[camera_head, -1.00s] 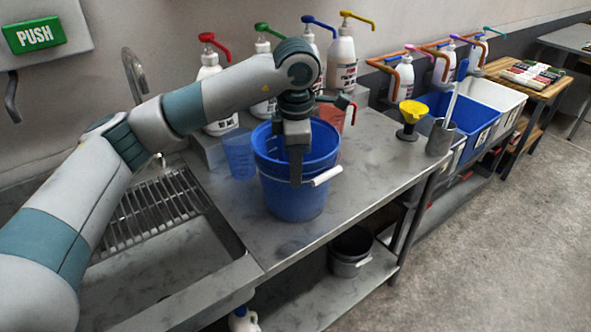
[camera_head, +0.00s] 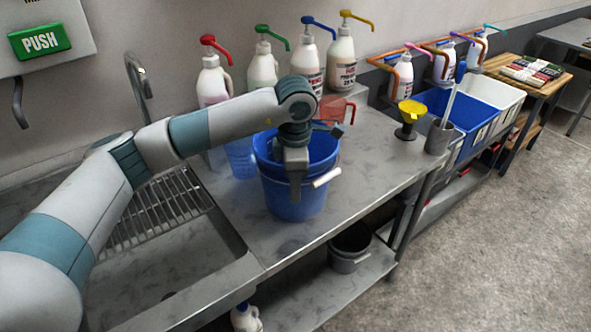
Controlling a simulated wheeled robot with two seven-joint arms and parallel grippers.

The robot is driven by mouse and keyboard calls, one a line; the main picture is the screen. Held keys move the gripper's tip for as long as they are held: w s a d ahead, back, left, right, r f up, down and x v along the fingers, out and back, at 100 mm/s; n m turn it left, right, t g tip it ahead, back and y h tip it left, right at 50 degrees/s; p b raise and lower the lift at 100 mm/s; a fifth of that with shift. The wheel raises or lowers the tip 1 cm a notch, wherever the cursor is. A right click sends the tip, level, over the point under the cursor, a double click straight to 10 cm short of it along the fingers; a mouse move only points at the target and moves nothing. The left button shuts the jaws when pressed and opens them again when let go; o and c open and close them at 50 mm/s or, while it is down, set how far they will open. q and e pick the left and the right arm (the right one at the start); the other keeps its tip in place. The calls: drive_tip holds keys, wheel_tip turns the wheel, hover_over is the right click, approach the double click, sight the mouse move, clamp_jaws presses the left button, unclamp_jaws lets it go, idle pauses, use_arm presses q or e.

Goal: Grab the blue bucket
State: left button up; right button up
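The blue bucket (camera_head: 300,207) stands upright on the metal counter, with a white grip on its wire handle (camera_head: 327,178) hanging at the front right. My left gripper (camera_head: 295,185) points down at the bucket's near rim, over the mouth and front wall. One finger shows against the front of the bucket; the other is hidden, so I cannot tell whether the gripper is open or shut on the rim. My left arm covers part of the bucket's far rim. My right gripper is not in view.
A clear blue jug (camera_head: 240,158) stands close left of the bucket, and a red jug (camera_head: 335,110) behind it. Several pump bottles (camera_head: 262,72) line the wall. A sink (camera_head: 165,262) is at left. A yellow funnel (camera_head: 411,110) stands at right; the counter between is clear.

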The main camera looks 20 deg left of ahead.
use_arm(q)
drive_tip(key=shift+f, duration=0.25)
clamp_jaws()
